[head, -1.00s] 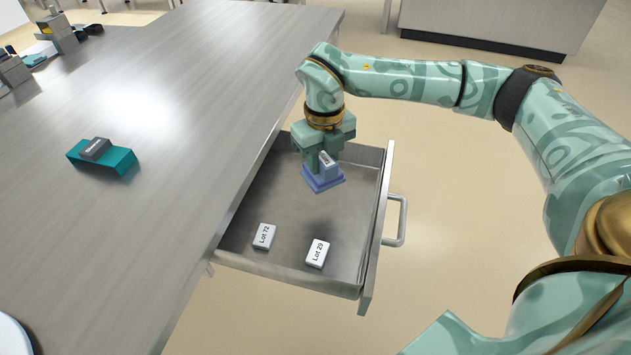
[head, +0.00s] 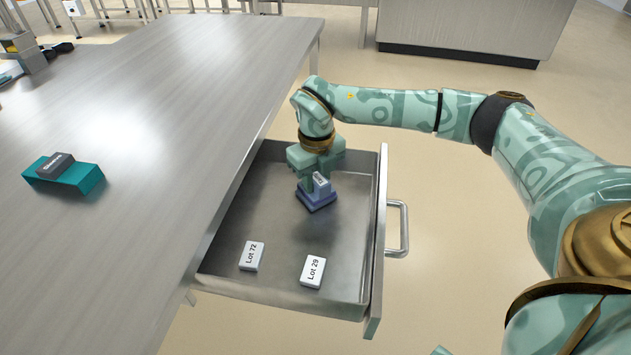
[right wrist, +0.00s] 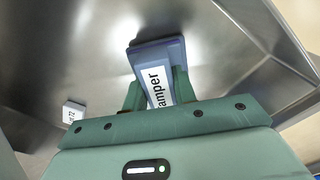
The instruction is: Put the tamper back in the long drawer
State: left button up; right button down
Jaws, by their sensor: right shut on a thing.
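The tamper (head: 318,201) has a blue-purple square base and a grey handle with a white label. It is upright inside the open long drawer (head: 225,258), toward the drawer's far end. My right gripper (head: 317,183) points down and is shut on the tamper's handle. In the right wrist view the tamper (right wrist: 156,54) sits between the fingers, its label partly hidden but reading "amper". I cannot tell whether its base touches the drawer floor. My left gripper is not in view.
Two white blocks, Lot 72 (head: 251,256) and Lot 29 (head: 313,271), lie in the drawer's near part. The drawer's middle floor is bare. A teal stand with a dark grey labelled block (head: 56,165) is on the table (head: 165,130). The drawer handle (head: 402,229) faces right.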

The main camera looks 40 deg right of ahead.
aim_at(316, 176)
jog(key=shift+f, duration=0.15)
jog(key=c, duration=1.1)
grip_release()
notch_tip(316, 176, up, 11)
jog(key=p, duration=0.5)
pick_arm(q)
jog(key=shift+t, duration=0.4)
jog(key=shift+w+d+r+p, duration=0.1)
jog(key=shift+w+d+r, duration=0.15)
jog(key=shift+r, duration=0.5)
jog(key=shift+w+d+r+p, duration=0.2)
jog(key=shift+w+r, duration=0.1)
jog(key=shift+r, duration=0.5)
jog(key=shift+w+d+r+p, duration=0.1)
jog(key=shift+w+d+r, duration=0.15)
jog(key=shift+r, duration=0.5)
pick_arm(e)
jog(key=shift+r, duration=0.7)
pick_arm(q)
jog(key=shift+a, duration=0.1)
